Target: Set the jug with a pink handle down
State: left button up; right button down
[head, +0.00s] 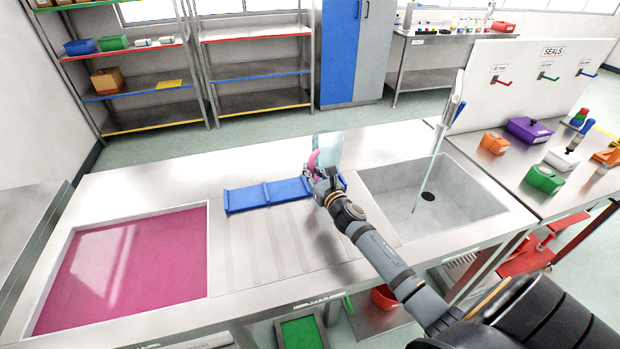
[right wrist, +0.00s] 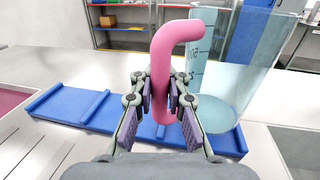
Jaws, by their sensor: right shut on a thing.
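The jug (head: 329,148) is clear, pale blue and upright, at the right end of a blue tray (head: 262,195). Its pink handle (head: 313,161) also shows large in the right wrist view (right wrist: 164,80). My right gripper (head: 318,172) is shut on the handle, with a finger on each side of it in the right wrist view (right wrist: 160,98). The jug body (right wrist: 230,85) stands beyond and right of the fingers there, its base over the tray's right part. I cannot tell whether the base touches the tray. My left gripper is not in view.
A sink (head: 440,190) with a tall faucet (head: 447,110) lies to the right. A pink-filled basin (head: 125,262) lies to the left. A ribbed draining area (head: 265,250) in front of the tray is clear. Several coloured blocks sit on the right-hand bench (head: 520,180).

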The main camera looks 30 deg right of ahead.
notch_tip(320, 180, down, 4)
jog(key=b, duration=0.3)
jog(key=shift+w+a+r, duration=0.1)
jog(key=shift+w+r, duration=0.05)
jog(key=shift+r, duration=0.15)
jog(key=c, duration=1.3)
grip_release()
jog(key=shift+c, duration=0.2)
